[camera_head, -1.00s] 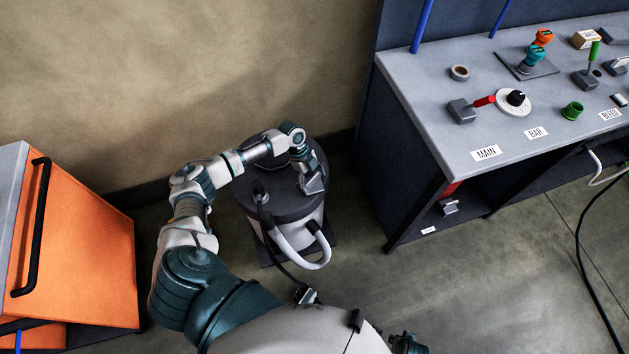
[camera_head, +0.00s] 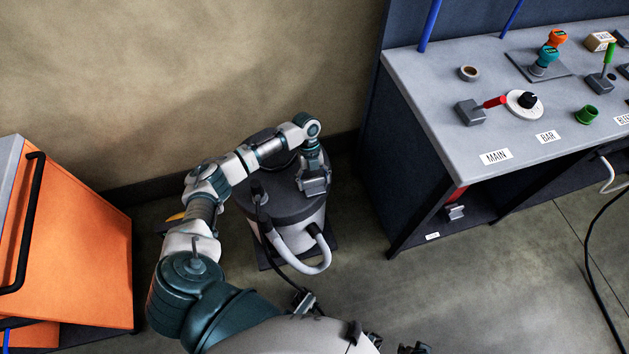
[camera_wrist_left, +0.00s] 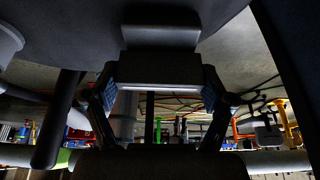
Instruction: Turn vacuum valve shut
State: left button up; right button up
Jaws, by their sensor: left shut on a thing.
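A round dark grey vacuum unit (camera_head: 284,204) with a pale lower body stands on the floor by the wall. My left gripper (camera_head: 315,184) reaches down at the right side of its lid. In the left wrist view its two fingers (camera_wrist_left: 159,92) are shut on a dark grey block (camera_wrist_left: 160,62) with a pale lower edge. The block sits under a large dark surface. I take it for the valve handle, but no valve marking is readable. Dark parts at the bottom edge of the head view may be my right gripper (camera_head: 412,348); its jaws are not clear.
A pale grey hose (camera_head: 309,268) loops at the unit's front. A workbench (camera_head: 430,110) with a red lever (camera_head: 492,102) and several controls stands to the right. An orange cabinet (camera_head: 75,245) stands at the left. The floor right of the unit is open.

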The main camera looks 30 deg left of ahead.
pick_arm(q)
jog(key=shift+w+a+r, duration=0.1)
jog(key=shift+w+a, duration=0.05)
jog(key=o, duration=1)
jog(key=shift+a+r, duration=0.1)
jog(key=shift+r, duration=0.05)
jog(key=v, duration=1.1)
jog(key=shift+w+a+r, duration=0.1)
jog(key=shift+w, duration=0.05)
